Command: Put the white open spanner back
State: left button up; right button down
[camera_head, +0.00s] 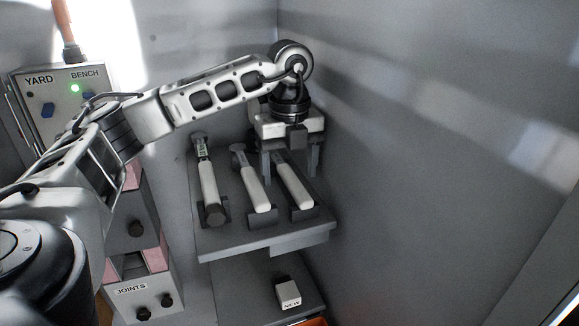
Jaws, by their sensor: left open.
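Three white-handled tools lie side by side on a grey shelf (222,248), each with its near end by a dark holder. The left tool (209,190) has a dark round end. The middle tool (258,190) has a grey head. The right tool (295,187) lies under my left gripper (290,168), which hides its head. I cannot tell which is the white open spanner. My left gripper points down with its fingers apart, over the back right of the shelf. I cannot tell whether it touches the right tool. My right gripper is not in view.
A lower shelf holds a small white block marked NEW (288,293). A box marked JOINTS (145,298) stands at the lower left. A YARD/BENCH switch panel (62,98) with a lit green lamp is at the upper left. A grey wall (420,170) closes the right side.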

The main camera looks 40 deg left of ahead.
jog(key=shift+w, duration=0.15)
pick_arm(q)
jog(key=shift+r+p, duration=2.7)
jog(key=shift+r, duration=0.35)
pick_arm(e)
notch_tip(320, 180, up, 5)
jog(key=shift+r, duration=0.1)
pick_arm(q)
jog(key=shift+w+r, duration=0.1)
jog(key=shift+r, duration=0.35)
notch_tip(320, 180, up, 15)
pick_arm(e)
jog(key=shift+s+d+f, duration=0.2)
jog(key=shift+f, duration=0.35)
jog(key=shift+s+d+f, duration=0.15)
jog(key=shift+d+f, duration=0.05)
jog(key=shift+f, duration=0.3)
